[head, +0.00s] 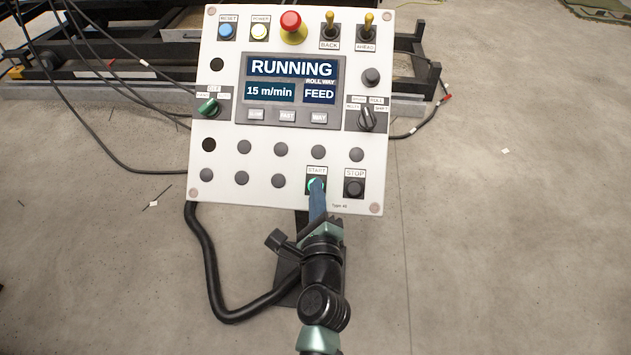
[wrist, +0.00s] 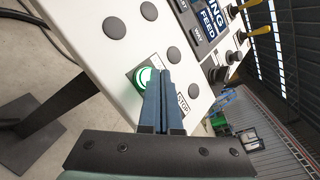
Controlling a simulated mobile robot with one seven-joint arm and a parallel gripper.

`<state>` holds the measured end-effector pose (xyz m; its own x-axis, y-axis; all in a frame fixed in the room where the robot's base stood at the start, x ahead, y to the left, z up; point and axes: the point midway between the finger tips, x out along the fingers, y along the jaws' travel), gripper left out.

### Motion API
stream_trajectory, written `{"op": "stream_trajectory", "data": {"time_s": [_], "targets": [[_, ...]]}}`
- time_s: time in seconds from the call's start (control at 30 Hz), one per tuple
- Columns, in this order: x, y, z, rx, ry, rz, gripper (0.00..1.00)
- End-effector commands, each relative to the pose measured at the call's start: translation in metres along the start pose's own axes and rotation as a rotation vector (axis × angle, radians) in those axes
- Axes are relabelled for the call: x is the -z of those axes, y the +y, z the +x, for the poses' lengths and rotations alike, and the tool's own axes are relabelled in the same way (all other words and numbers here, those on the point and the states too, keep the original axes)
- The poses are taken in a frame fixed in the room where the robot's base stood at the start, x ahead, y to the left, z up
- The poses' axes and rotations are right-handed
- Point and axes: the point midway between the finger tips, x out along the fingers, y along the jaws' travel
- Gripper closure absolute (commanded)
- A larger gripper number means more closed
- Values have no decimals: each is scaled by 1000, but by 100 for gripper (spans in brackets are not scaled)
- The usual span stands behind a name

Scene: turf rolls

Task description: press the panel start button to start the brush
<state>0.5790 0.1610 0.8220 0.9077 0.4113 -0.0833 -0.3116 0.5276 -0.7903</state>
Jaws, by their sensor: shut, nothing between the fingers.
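The white control panel (head: 225,120) stands upright on a post, and its screen (head: 291,82) reads RUNNING, 15 m/min and FEED. The START button glows green in the wrist view (wrist: 147,79); in the head view it is mostly hidden behind my fingertips. My gripper (head: 317,184) is shut and empty, its blue fingers pointing at the START button. In the wrist view the fingertips (wrist: 165,75) overlap the button's right edge; I cannot tell whether they touch it. The black STOP button (head: 354,187) is just right of START.
A red emergency stop knob (head: 291,22), a blue RESET button (head: 227,31), a lit POWER button (head: 260,31) and toggle switches line the panel's top. A black cable (head: 207,270) loops below the panel. A dark metal frame (head: 130,45) stands behind.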

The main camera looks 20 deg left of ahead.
Motion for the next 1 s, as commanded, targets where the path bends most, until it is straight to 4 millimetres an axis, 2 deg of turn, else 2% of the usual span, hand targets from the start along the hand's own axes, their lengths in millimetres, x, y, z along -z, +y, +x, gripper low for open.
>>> {"op": "stream_trajectory", "data": {"time_s": [0.47,1.0], "targets": [[-5,-6,-6,1,0,1,100],[-29,-29,-39,0,0,1,100]]}}
